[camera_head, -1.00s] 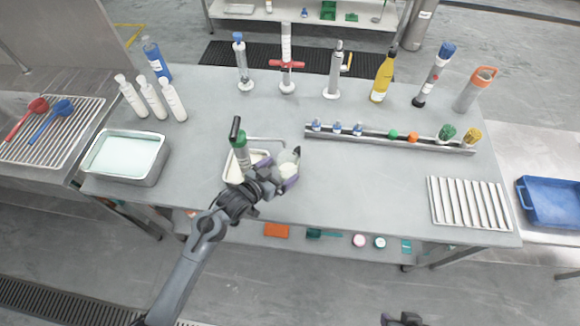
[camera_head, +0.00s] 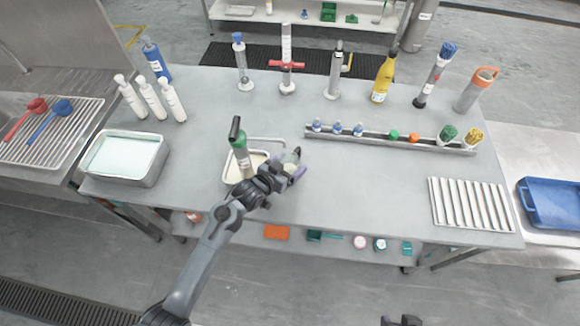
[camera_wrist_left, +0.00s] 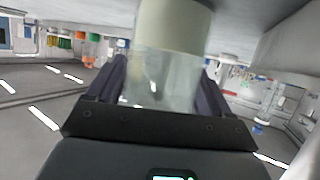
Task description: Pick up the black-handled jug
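The jug is a small clear vessel with pale cream contents. In the head view the jug (camera_head: 292,156) is partly covered by my left gripper (camera_head: 285,172), at the front middle of the table. In the left wrist view the clear wall of the jug (camera_wrist_left: 160,78) fills the gap between the two dark fingers of the left gripper (camera_wrist_left: 161,92), which look pressed to its sides. The handle is not clearly seen. A dark piece of my right gripper (camera_head: 403,320) shows at the bottom edge; its fingers cannot be made out.
A metal rail (camera_head: 360,140) with small bottles lies to the right. A metal basin (camera_head: 128,155) is at left. The table front right of the jug is clear.

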